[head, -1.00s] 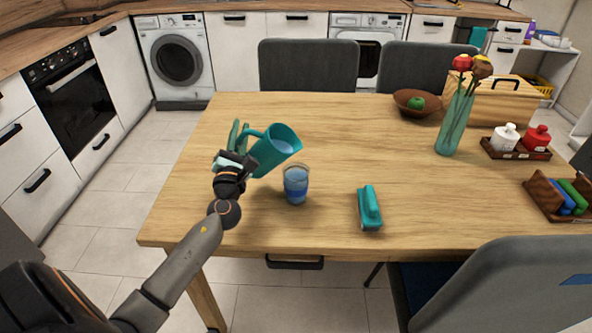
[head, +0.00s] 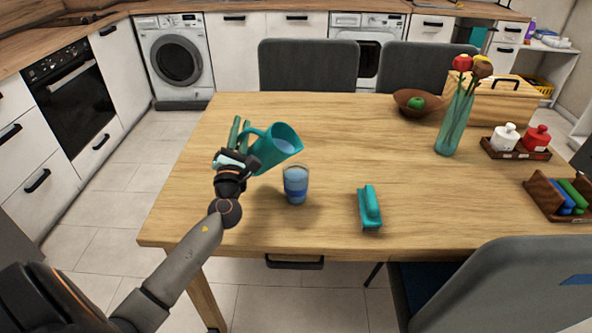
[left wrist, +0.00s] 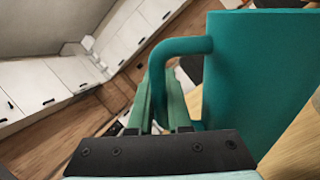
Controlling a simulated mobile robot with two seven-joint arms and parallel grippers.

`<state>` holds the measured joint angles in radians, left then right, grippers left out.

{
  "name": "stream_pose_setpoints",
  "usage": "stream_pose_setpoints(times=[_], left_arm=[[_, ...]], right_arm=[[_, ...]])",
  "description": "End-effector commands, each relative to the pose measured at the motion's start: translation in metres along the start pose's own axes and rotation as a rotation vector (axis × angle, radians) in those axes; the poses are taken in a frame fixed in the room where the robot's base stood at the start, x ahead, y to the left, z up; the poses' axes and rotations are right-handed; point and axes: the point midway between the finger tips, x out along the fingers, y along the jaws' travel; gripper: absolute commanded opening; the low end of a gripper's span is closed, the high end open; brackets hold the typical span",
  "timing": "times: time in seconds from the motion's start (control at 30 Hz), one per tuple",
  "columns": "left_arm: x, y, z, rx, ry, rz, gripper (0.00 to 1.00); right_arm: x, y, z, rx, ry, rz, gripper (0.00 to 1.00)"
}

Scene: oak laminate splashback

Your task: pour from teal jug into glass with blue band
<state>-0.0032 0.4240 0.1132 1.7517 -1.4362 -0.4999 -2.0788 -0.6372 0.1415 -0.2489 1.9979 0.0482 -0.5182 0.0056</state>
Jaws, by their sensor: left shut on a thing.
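The teal jug (head: 268,153) is held above the table, tilted with its mouth toward the right, and pale blue liquid shows inside it. My left gripper (head: 238,142) is shut on the jug's handle at its left side. In the left wrist view the jug (left wrist: 250,75) fills the right side, its handle between the green fingers (left wrist: 156,95). The glass with the blue band (head: 296,186) stands upright on the table, just right of and below the jug's mouth, and looks bluish inside. I cannot make out a stream between them. My right gripper is not in view.
Farther right are a glass vase with flowers (head: 455,120), a brown bowl (head: 414,104), a tray with white and red bottles (head: 515,153) and a wooden holder (head: 553,200). The table's middle is clear.

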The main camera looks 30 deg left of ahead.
Motion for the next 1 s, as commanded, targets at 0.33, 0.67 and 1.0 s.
stream_pose_setpoints(times=[0.33, 0.67, 1.0], left_arm=[[0.0015, 0.0026, 0.0051, 0.017, -0.013, 0.008, 0.00], [0.0019, 0.0035, 0.0081, 0.035, -0.023, 0.013, 0.00], [0.0024, 0.0044, 0.0111, 0.054, -0.032, 0.017, 0.00]], right_arm=[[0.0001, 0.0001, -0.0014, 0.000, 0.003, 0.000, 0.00], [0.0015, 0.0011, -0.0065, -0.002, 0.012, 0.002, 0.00], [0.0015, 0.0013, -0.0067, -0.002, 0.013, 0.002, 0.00]])
